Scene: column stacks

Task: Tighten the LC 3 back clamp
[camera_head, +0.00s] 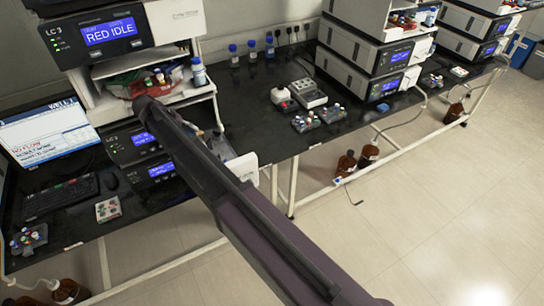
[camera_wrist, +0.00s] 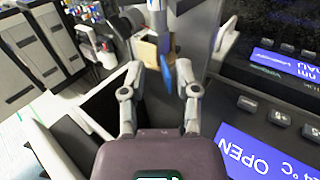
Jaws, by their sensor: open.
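The LC 3 stack (camera_head: 109,35) stands at the left in the head view, its top display reading "RED IDLE". In the wrist view my gripper (camera_wrist: 160,66) is open, one finger on each side of a slim blue part (camera_wrist: 166,76). I cannot tell whether the fingers touch it. A tan block (camera_wrist: 147,53) is just behind it, beside a silver upright cylinder (camera_wrist: 157,18). I cannot tell for sure which of these parts is the back clamp. In the head view my arm hides the gripper and part of the stack's lower units.
Lit front panels, one reading "OPEN" (camera_wrist: 252,150), stand close to my gripper's right in the wrist view. A bottle with a blue cap (camera_head: 199,72) stands on the stack's shelf. A monitor (camera_head: 48,138) and keyboard (camera_head: 60,196) are left. Floor is clear at right.

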